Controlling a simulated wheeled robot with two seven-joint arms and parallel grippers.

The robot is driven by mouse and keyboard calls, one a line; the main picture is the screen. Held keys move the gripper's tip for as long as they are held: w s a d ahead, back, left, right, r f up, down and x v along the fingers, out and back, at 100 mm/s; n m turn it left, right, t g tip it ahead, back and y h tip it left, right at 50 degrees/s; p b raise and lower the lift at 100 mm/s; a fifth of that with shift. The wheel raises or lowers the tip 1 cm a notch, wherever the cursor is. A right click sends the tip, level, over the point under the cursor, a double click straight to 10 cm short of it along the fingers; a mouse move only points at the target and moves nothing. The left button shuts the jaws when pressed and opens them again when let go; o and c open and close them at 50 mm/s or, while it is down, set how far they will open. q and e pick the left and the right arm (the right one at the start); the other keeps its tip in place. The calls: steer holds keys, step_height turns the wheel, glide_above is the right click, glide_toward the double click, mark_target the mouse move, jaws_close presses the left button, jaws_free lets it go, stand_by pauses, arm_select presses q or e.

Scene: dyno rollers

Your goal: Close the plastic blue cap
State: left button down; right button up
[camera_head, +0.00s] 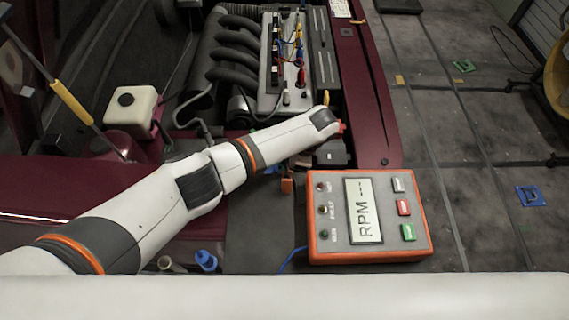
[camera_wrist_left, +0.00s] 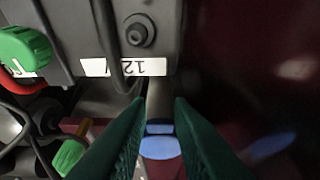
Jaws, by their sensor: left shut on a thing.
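My left arm reaches from the left across the engine bay in the head view. Its gripper (camera_head: 333,124) is small and mostly hidden there, low at the right side of the engine. In the left wrist view its two green fingers (camera_wrist_left: 160,103) stand close together. Between them is a blue plastic piece (camera_wrist_left: 160,148), seemingly the blue cap, below a dark stem; how it sits is hard to tell. Another blue plastic piece (camera_head: 207,261) stands at the lower left of the head view, beside a pale round piece (camera_head: 165,263). My right gripper is not in view.
A black box with a white label (camera_wrist_left: 122,67) lies right beside the fingers, with a dark cable over it. Green knobs (camera_wrist_left: 26,47) are at the left. In the head view an orange-framed RPM box (camera_head: 330,257) stands right of the arm; a white tank (camera_head: 131,104) is at left.

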arm_select(q)
steer(key=shift+s+d, duration=0.1)
steer(key=shift+d, duration=0.05)
steer(key=c, duration=1.3)
jaws_free()
steer(key=shift+r, duration=0.1)
steer(key=b+v, duration=0.1)
steer(key=v, duration=1)
steer(key=shift+d+r, duration=0.25)
steer(key=shift+r, duration=0.1)
